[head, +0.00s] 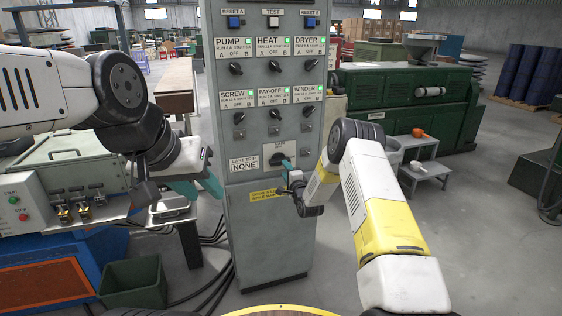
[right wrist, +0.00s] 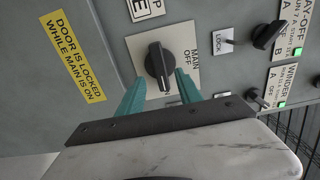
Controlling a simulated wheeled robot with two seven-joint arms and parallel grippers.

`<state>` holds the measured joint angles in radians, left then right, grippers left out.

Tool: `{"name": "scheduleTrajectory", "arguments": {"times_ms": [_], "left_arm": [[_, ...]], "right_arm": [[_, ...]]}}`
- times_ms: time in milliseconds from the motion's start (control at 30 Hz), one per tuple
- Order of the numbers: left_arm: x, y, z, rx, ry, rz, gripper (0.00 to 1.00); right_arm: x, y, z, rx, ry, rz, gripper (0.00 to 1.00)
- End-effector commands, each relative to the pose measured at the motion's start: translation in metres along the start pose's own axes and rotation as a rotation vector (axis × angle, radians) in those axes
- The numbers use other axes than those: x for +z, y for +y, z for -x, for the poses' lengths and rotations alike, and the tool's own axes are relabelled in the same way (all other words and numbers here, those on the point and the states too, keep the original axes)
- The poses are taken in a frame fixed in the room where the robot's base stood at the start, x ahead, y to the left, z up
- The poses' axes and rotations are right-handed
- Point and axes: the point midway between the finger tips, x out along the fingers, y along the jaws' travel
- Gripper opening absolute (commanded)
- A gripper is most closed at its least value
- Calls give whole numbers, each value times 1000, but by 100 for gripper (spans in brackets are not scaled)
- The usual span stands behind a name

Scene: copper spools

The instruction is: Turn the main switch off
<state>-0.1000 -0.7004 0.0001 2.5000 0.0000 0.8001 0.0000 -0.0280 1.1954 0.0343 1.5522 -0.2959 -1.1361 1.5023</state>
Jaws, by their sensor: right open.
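The main switch (head: 278,159) is a black rotary knob on a pale plate low on the grey control cabinet. In the right wrist view the knob (right wrist: 157,65) has its handle along the picture's vertical, crosswise to the reading of its "MAIN OFF" label. My right gripper (right wrist: 161,82) is open, its teal fingers on either side of the knob's near end; contact cannot be told. In the head view this gripper (head: 287,172) is at the switch, partly covering it. My left gripper (head: 197,187) is left of the cabinet, apart from it; its jaw opening is unclear.
The cabinet (head: 238,220) carries several other knobs above, with lit green lamps. A yellow door-lock label (right wrist: 72,55) is beside the switch plate. A workbench with a start-stop box (head: 20,205) stands left, a green bin (head: 133,283) below. A small grey table (head: 425,170) stands right.

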Motion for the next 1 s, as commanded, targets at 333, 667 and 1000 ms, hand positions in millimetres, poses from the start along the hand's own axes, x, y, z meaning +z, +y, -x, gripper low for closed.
{"name": "scheduleTrajectory", "arguments": {"times_ms": [333,667,1000], "left_arm": [[0,0,0,0,0,0,36],[0,0,0,0,0,0,36],[0,0,0,0,0,0,36]], "right_arm": [[1,0,-51,0,-2,3,42],[0,0,-63,3,0,2,42],[0,0,-63,2,0,2,3]]}}
